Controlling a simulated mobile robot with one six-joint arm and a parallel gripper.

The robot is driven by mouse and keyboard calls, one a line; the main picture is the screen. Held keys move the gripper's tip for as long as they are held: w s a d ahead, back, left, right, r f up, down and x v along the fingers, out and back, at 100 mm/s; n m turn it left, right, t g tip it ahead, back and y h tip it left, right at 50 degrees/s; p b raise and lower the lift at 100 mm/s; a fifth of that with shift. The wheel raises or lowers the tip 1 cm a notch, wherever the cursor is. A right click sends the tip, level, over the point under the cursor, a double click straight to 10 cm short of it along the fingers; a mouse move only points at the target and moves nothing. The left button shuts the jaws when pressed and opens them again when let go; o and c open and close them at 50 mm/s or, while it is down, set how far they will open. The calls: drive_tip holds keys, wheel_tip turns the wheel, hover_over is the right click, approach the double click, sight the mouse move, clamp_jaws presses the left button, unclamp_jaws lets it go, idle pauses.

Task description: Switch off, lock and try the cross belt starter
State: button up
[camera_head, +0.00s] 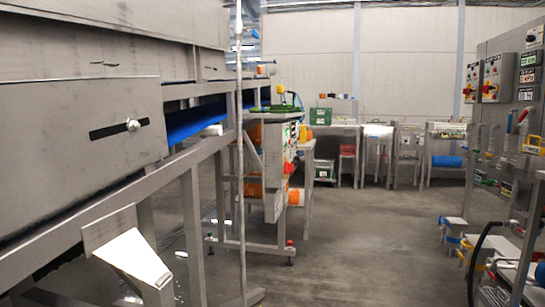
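Two grey switch boxes hang on the wall panel at the right. The nearer box (497,77) and the farther box (472,82) each carry a red-and-yellow rotary switch. I cannot read their labels or tell which box, if either, is the cross belt starter. Another upright grey panel (275,178) with small red, green and yellow parts stands on the machine frame near the middle. I cannot tell whether it is a starter. No padlock can be made out. The switch positions are too small to read. My gripper is not in this view.
A long steel conveyor machine (80,125) with a blue belt (193,118) fills the left. Grey floor (365,240) lies open down the middle. Benches (378,138) line the back wall. A rack (530,215), step stools (452,228) and a black hose (478,248) narrow the right.

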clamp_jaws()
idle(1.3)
